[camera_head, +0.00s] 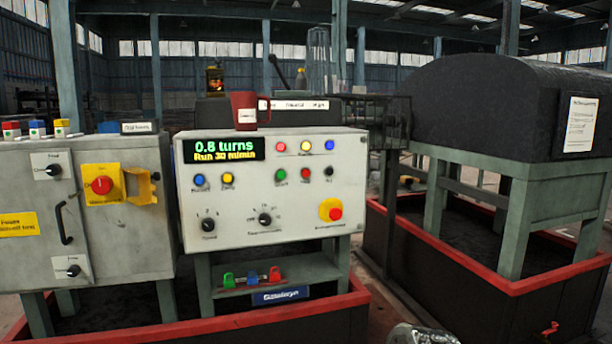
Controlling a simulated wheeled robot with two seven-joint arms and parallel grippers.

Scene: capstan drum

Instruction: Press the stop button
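The grey control panel (258,195) stands in the middle, with a display (223,149) reading "0.6 turns" and "Run 30 m/min". In its button row are a blue button (199,180), a yellow button (228,179), a green button (281,174), a red button (305,172) and a black one (329,171). Their labels are too small to read, so I cannot tell for certain which is stop. A red mushroom button on a yellow base (331,209) sits at lower right. No gripper fingers show. A grey metallic piece at the bottom edge seems to be mine.
A grey cabinet (120,235) with a red rotary switch on yellow stands left of the panel. A red mug (244,109) stands on the panel's top. Coloured padlocks (251,278) sit below it. A dark covered drum (480,105) stands right. The panel's front looks unobstructed.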

